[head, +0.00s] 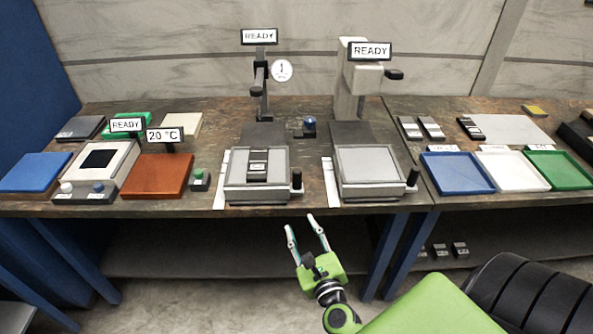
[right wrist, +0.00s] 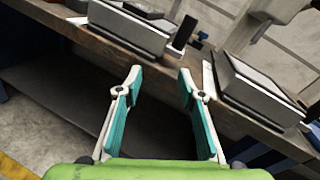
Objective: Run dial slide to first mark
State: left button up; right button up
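A grey slide stage (head: 257,192) with a dark block (head: 258,165) on it stands at the table's front edge. Behind it is a dark stand (head: 262,95) with a READY sign and a round white dial (head: 282,70). A black knob (head: 296,179) is at the stage's front right corner. My right gripper (head: 301,223) is open and empty, in front of and below the table edge, apart from the stage. In the right wrist view its two teal-lined fingers (right wrist: 160,73) are spread, with the stage (right wrist: 128,32) beyond them at top. My left gripper is out of view.
A second stage (head: 370,167) with a pale post (head: 350,95) and READY sign stands to the right. White strips (head: 220,180) lie beside the stages. Blue, white and green trays (head: 457,183) are further right; a brown plate (head: 157,175) is left. Air in front of the table is clear.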

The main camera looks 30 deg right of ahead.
aim_at(298, 179)
notch_tip(298, 179, up, 6)
jog(key=d+m+h, duration=0.2)
jog(key=m, duration=0.3)
jog(key=p+x, duration=0.3)
jog(key=x, duration=1)
jog(key=shift+w+f, duration=0.15)
jog(key=shift+w, duration=0.2)
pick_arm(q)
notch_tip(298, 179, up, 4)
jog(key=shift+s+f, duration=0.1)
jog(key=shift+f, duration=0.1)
pick_arm(e)
grip_shut()
